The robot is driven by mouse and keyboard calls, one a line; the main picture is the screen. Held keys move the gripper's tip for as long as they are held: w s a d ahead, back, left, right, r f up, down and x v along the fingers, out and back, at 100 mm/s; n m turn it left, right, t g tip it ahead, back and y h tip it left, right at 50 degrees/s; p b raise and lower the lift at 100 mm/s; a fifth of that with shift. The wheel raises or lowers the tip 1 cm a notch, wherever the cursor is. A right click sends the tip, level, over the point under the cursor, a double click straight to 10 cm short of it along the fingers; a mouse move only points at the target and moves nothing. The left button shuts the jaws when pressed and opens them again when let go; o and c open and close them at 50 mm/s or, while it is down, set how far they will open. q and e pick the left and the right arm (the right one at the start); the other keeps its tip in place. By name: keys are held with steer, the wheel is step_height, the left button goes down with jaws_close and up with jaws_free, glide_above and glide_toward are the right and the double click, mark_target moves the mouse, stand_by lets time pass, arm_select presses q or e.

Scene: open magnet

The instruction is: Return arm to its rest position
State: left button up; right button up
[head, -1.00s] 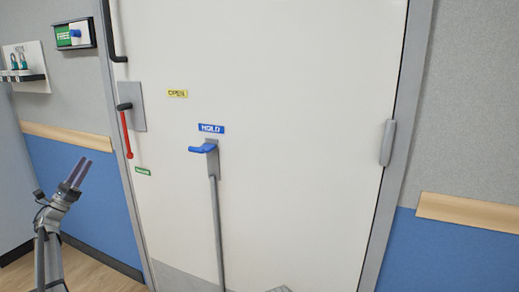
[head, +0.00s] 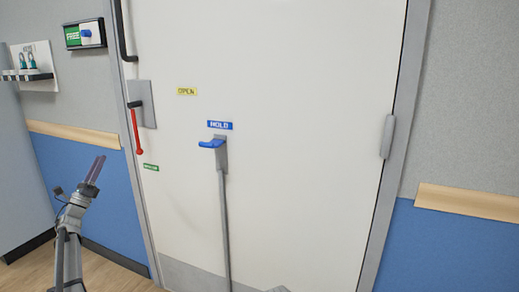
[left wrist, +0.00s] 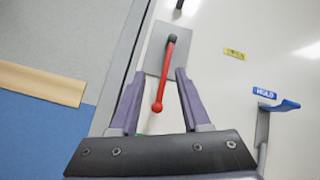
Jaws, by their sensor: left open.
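My left gripper (head: 97,170) is at the lower left in the head view, in front of the blue lower wall, left of the door frame. In the left wrist view its two fingers (left wrist: 158,82) are apart, with nothing between them touching either one. The white door (head: 290,70) appears shut. A red lever (head: 136,132) hangs down from a dark pivot on a grey plate (head: 147,100). The lever also shows beyond the open fingers in the left wrist view (left wrist: 165,72). My right gripper is not in view.
A blue hold handle (head: 212,144) on a grey rod sticks out from the door under a blue "HOLD" label. A yellow "OPEN" label (head: 187,92) is above. A green "FREE" sign (head: 86,34) and a small rack (head: 28,75) are on the left wall. Wood rails line the walls.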

arm_select(q)
steer(key=w+d+f+n+g+y, duration=0.2)
steer(key=d+f+n+y, duration=0.35)
steer(key=d+n, duration=0.3)
steer(key=w+d+f+n+g+y, duration=0.2)
steer(key=d+f+n+g+y, duration=0.15)
steer(key=d+n+y, duration=0.45)
steer(key=s+d+f+n+g+h, duration=0.1)
steer(key=s+d+f+n+g, duration=0.25)
steer(key=d+f, duration=0.4)
steer(key=s+d+f+n+g+h, duration=0.25)
steer(key=s+d+f+n, duration=0.2)
steer(key=d+f, duration=0.3)
steer(key=s+d+f+n+g, duration=0.2)
steer(key=s+d+f+g, duration=0.25)
steer(key=s+d, duration=0.3)
steer(key=s+d+f+n+g, duration=0.25)
steer(key=s+d+f, duration=0.3)
steer(key=s, duration=0.35)
steer(key=s+d+f+n+g, duration=0.1)
steer(key=s+d+g, duration=0.2)
steer(key=s, duration=0.6)
steer(key=s+d+f+n+g, duration=0.1)
steer(key=s+d+f+g, duration=0.2)
steer(key=s, duration=0.7)
step_height(320, 180, up, 36)
steer(key=s+g+h+p, duration=0.1)
steer(key=p, duration=3.3)
steer(key=shift+s+d+f, duration=0.15)
steer(key=shift+d, duration=0.25)
